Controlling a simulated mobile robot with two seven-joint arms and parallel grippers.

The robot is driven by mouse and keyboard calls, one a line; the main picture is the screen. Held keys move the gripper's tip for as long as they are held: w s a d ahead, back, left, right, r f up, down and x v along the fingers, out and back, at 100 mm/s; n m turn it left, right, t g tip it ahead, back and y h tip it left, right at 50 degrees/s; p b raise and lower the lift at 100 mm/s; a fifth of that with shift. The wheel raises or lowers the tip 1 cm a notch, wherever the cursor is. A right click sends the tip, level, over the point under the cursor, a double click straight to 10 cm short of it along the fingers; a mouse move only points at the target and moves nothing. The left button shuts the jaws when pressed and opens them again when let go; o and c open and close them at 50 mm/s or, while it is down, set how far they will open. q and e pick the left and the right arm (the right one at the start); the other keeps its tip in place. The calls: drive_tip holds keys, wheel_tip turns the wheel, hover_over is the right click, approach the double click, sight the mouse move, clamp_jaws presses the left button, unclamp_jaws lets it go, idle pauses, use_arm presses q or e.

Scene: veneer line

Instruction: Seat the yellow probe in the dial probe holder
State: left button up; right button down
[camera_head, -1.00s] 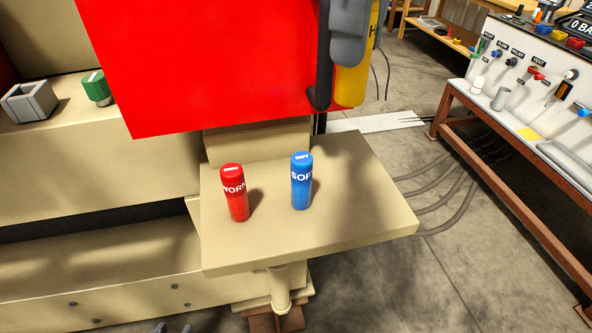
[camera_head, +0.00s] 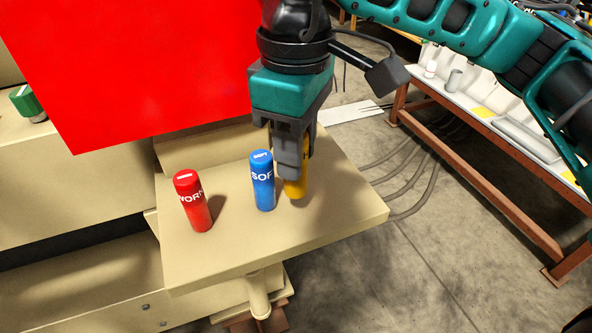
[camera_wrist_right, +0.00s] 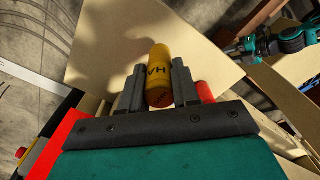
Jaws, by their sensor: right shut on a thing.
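The yellow probe (camera_head: 296,187) is between the fingers of my right gripper (camera_head: 292,165), which is shut on it. The probe is upright, its lower end at or just above the tan shelf (camera_head: 235,245); I cannot tell if it touches. In the right wrist view the yellow probe (camera_wrist_right: 159,72) shows dark lettering between the two fingers (camera_wrist_right: 160,88). A teal arm, seemingly my left one, shows small at the upper right there; its gripper is too small to read. I cannot make out the dial probe holder.
A blue probe (camera_head: 262,182) marked SOF stands close left of my right gripper. A red probe (camera_head: 194,203) marked WORN stands farther left. A large red panel (camera_head: 130,70) rises behind the shelf. The shelf's front and right are clear.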

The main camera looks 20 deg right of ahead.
sight(296, 190)
drive_tip(key=shift+f, duration=2.1)
drive_tip(key=shift+f+b, duration=0.2)
drive_tip(key=shift+b, duration=0.1)
drive_tip(key=c, duration=0.8)
unclamp_jaws()
drive_tip(key=shift+r, duration=0.1)
